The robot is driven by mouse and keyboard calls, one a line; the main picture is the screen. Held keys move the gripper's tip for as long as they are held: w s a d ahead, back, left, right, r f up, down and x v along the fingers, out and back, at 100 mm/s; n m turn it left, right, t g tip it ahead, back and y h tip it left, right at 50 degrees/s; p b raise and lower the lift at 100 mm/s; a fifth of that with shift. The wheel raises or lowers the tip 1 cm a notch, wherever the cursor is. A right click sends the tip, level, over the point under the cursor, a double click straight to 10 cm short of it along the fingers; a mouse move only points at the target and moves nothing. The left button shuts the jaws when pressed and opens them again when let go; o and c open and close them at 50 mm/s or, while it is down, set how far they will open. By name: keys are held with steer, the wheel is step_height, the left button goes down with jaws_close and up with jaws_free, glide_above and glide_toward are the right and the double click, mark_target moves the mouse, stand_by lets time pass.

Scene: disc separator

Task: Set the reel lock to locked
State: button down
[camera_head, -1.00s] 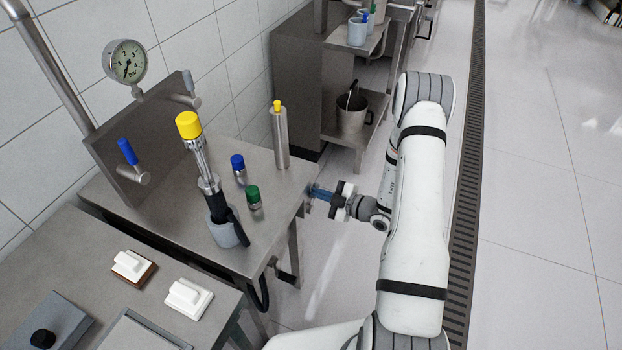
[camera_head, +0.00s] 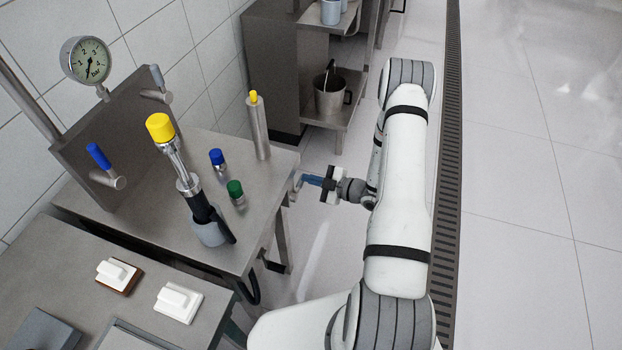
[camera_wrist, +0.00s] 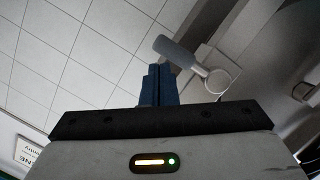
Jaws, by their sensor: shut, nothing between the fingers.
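A grey lever (camera_wrist: 176,50) on a round metal pivot (camera_wrist: 218,81) shows in the wrist view, just beyond and to the right of my fingertips. A small grey part (camera_head: 297,181) shows at the steel table's right edge in the head view, probably this same lever. No label names it as the reel lock, and its setting cannot be read. My gripper (camera_head: 309,180) is outside that edge with its blue fingers pointing at the grey part. In the wrist view the fingers (camera_wrist: 158,70) are together and empty. Whether they touch the lever is unclear.
The steel table (camera_head: 262,192) carries a yellow-capped tool (camera_head: 160,128), blue (camera_head: 217,157) and green (camera_head: 235,188) capped parts and a cylinder (camera_head: 257,130). A panel behind has a blue lever (camera_head: 98,156) and a grey lever (camera_head: 157,78). A black crank (camera_head: 274,266) juts below. Floor right is open.

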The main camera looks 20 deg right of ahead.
steer(key=shift+f, duration=0.1)
stand_by(0.6)
steer(key=s+d+r+p, duration=0.3)
steer(key=s+d+r, duration=0.25)
steer(key=d, duration=0.25)
steer(key=s+a+r+n+g+h, duration=0.1)
steer(key=s+a+r+n+g, duration=0.4)
steer(key=r+n, duration=0.6)
steer(key=s+a+r+n+g, duration=0.3)
steer(key=a+r+n+g, duration=0.4)
steer(key=n, duration=0.9)
steer(key=s+d+r+n+t+h, duration=0.1)
steer(key=s+r+n+h, duration=0.4)
steer(key=n, duration=0.9)
steer(key=s+r+n+t+h, duration=0.2)
steer(key=s+r+n+h, duration=0.3)
steer(key=n, duration=0.8)
step_height(320, 180, up, 3)
steer(key=shift+s+d+r+n+t+h, duration=0.1)
steer(key=shift+s+d+n+t+h, duration=0.25)
steer(key=shift+s, duration=0.3)
